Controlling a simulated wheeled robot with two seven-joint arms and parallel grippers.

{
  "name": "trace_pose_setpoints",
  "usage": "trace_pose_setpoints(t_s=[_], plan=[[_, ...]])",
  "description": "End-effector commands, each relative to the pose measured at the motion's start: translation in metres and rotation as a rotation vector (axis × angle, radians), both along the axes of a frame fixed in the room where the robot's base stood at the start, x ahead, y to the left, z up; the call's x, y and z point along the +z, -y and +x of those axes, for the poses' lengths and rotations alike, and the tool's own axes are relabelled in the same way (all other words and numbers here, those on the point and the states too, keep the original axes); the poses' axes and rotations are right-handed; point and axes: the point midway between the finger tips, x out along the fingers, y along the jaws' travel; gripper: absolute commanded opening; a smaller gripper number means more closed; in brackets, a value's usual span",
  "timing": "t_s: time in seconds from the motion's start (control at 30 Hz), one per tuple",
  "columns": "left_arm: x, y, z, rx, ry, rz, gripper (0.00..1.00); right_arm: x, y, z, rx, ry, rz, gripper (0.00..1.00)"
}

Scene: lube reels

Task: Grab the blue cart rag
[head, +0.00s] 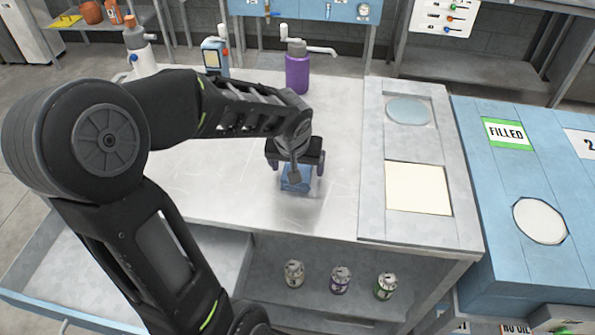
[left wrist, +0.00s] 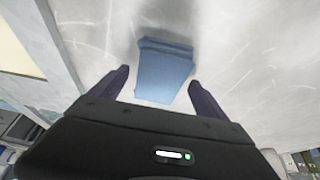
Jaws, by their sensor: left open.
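The blue rag (head: 296,179) is a small folded cloth lying on the grey metal cart top. In the head view it sits under my left gripper (head: 297,172), which partly covers it. In the left wrist view the rag (left wrist: 164,72) shows between the two dark fingers of my left gripper (left wrist: 160,88). The fingers are open, one on each side of the rag, with visible gaps. I cannot tell how high the fingertips are above the surface. My right gripper is not in view.
A purple bottle (head: 297,72), a white bottle (head: 139,55) and a blue-white container (head: 215,55) stand at the cart's back. A raised panel with a cream square (head: 419,188) is at right. Three cans (head: 340,280) stand on the shelf below. The blue FILLED bench (head: 490,190) adjoins.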

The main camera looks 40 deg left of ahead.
Motion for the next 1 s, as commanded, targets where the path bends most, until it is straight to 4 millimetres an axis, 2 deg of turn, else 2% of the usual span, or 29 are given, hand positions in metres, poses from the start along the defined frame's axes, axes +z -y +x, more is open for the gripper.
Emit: trace_pose_setpoints(t_s=[0.33, 1.0], plan=[[-0.0001, -0.0001, 0.0000, 0.000, 0.000, 0.000, 0.85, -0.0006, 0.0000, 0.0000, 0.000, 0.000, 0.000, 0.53], [-0.0004, 0.0000, -0.0001, 0.000, 0.000, 0.000, 0.31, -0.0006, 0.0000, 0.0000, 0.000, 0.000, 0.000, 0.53]])
